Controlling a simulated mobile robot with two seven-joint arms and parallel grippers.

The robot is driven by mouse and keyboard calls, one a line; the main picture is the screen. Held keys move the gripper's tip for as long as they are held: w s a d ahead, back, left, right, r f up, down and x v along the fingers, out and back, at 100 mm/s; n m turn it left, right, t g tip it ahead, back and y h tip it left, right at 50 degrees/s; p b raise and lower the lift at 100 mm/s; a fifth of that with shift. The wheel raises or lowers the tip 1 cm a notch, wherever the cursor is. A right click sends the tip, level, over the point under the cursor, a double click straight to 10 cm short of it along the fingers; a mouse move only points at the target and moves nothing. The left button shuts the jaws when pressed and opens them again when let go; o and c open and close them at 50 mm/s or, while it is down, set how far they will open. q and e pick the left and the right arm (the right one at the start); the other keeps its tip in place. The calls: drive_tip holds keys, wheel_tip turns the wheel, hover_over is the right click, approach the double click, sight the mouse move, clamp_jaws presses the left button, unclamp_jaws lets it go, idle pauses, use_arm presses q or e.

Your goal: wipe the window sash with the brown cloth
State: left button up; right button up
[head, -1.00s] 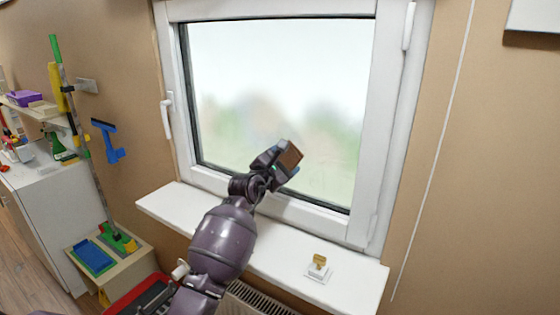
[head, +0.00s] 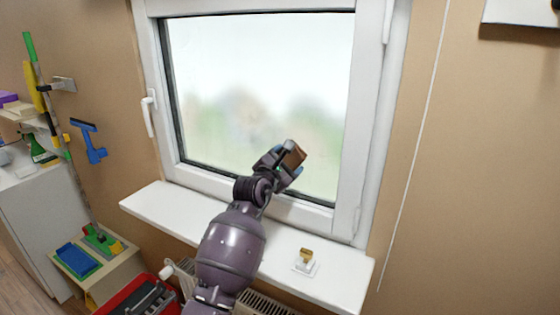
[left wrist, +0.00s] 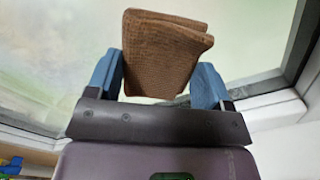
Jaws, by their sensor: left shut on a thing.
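The window sash (head: 348,140) is a white frame around a foggy pane (head: 250,80), with its handle on the left side. My left gripper (head: 290,160) is in front of the lower right part of the pane, above the sill. It is shut on the brown cloth (head: 296,154), a folded pad. In the left wrist view the brown cloth (left wrist: 160,52) stands between the two blue fingers of the left gripper (left wrist: 160,80). I cannot tell whether the cloth touches the glass or the sash. My right gripper is not in view.
A blue squeegee (head: 88,140) hangs on the left wall. A low stand with blue and green tools (head: 78,260) is at lower left.

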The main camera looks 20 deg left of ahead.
use_arm(q)
drive_tip(key=shift+d+r, duration=0.1)
drive_tip(key=shift+d, duration=0.4)
